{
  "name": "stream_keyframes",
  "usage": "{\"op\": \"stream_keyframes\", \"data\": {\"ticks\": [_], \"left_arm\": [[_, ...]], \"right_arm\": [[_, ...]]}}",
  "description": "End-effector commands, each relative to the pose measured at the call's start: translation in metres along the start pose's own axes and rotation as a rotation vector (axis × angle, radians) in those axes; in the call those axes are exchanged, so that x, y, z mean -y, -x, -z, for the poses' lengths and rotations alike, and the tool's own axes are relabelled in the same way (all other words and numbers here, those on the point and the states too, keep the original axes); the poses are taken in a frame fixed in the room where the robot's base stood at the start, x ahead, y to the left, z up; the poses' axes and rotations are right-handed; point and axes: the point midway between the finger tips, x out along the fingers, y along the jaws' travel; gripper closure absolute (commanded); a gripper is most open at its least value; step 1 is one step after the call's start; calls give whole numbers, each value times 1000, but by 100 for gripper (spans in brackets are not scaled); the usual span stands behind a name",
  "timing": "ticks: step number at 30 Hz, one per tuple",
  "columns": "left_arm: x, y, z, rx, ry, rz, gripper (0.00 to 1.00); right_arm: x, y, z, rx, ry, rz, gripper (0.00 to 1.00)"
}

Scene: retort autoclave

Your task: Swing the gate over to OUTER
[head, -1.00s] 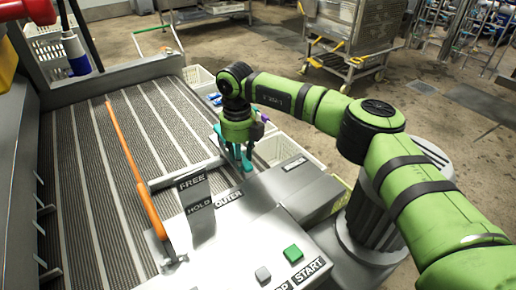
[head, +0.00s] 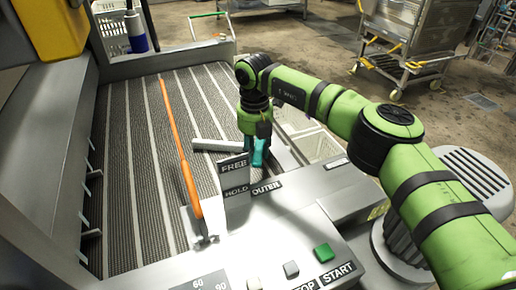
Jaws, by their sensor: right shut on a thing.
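A long orange rod (head: 180,150) lies along the slatted belt, its near end at a small metal bracket (head: 203,232) on the panel edge. A short light-grey bar (head: 212,145) lies crosswise, right of the rod; I cannot tell whether they join. My right gripper (head: 256,160), teal-tipped and pointing down, is shut at the bar's right end, partly hiding the grip. An upright grey plate marked FREE (head: 234,168) stands in front, with HOLD printed low. The OUTER label (head: 267,186) is on the panel just right of it. My left gripper is out of view.
The control panel in front has a green START button (head: 323,251) and a grey button (head: 291,269). A steel side wall (head: 55,150) bounds the belt on the left. A wheeled metal rack (head: 410,35) stands on the floor at the back right.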

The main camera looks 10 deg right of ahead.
Motion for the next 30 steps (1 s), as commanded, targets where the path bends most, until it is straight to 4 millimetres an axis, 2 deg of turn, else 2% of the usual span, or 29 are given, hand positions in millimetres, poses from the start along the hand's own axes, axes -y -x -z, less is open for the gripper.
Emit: {"op": "stream_keyframes", "data": {"ticks": [7, 8, 9, 10, 22, 26, 30], "left_arm": [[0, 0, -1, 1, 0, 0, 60], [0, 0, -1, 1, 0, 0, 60], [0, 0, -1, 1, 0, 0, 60], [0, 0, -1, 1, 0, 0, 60], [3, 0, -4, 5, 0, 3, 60], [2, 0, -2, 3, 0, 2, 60], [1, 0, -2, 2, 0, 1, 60]], "right_arm": [[-2, 1, 0, 0, -13, -9, 100], [-2, 1, 0, 0, -13, -9, 58], [-2, 1, 0, 0, -13, -9, 43], [-2, 1, 0, 0, -12, -9, 38], [-1, 6, -1, 2, -8, -6, 38], [-1, 25, -1, 4, -8, -7, 38], [-2, 55, -1, 5, -9, -7, 38]]}}
